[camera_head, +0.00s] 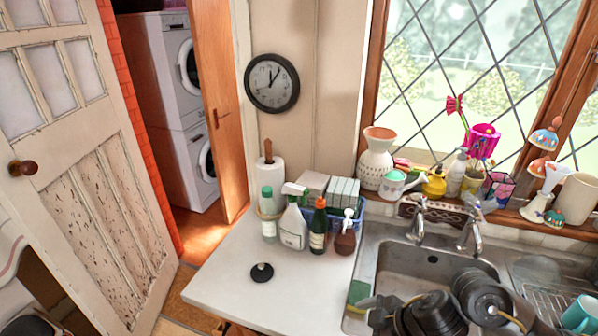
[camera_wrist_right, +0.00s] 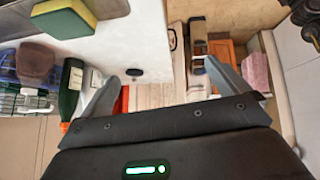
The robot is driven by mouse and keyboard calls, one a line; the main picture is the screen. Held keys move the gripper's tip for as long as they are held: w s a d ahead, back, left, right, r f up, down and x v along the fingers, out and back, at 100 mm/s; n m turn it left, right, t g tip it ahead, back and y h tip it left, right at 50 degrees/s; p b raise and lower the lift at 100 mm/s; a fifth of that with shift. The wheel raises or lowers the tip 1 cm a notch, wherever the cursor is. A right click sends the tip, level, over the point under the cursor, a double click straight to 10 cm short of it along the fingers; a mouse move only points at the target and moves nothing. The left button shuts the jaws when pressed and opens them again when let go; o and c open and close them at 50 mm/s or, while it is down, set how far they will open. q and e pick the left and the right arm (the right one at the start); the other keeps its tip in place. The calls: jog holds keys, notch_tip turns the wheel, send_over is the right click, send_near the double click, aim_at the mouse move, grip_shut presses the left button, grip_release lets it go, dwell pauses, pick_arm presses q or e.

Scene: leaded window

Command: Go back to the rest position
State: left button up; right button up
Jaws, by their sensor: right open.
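My right gripper (camera_head: 372,309) is in the head view at the bottom, over the front left part of the sink, with my dark arm links to its right. In the right wrist view its two grey fingers (camera_wrist_right: 165,85) are spread apart with nothing held between them. My left gripper is not in view. A black round object with a knob (camera_head: 262,272) stands on the white counter (camera_head: 225,282), well left of the right gripper. It also shows small and dark in the right wrist view (camera_wrist_right: 134,72).
A green and yellow sponge (camera_head: 358,292) lies at the sink's left edge, close to the right gripper. Bottles, including a dark green one (camera_head: 318,228), stand at the counter's back. The tap (camera_head: 418,222) rises behind the sink (camera_head: 415,262). A teal mug (camera_head: 580,313) is at right.

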jog(key=s+a+r+m+t+y, duration=0.1)
jog(key=a+m+t, duration=0.15)
jog(key=a, duration=0.25)
jog(key=s+d+f+m+g+h, duration=0.1)
jog(key=s+d+f+m+h, duration=0.35)
jog(key=s+d, duration=0.4)
jog(key=s+d+f+m+g+h, duration=0.25)
jog(key=s+d+f+m, duration=0.35)
jog(key=s, duration=0.4)
notch_tip(320, 180, down, 33)
jog(key=s+d+b, duration=0.1)
jog(key=b, duration=0.7)
pick_arm(q)
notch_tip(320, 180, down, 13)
jog(key=b, duration=0.5)
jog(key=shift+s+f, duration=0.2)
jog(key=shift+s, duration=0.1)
pick_arm(e)
jog(key=s+d+f+g, duration=0.1)
jog(key=s+f, duration=0.7)
jog(key=f, duration=0.2)
jog(key=s+d+f+h, duration=0.1)
jog(key=s+d+f, duration=0.1)
jog(key=s+f, duration=0.6)
notch_tip(320, 180, down, 3)
jog(key=shift+s+f+g, duration=0.1)
jog(key=shift+s+g, duration=0.15)
jog(key=shift+g, duration=0.15)
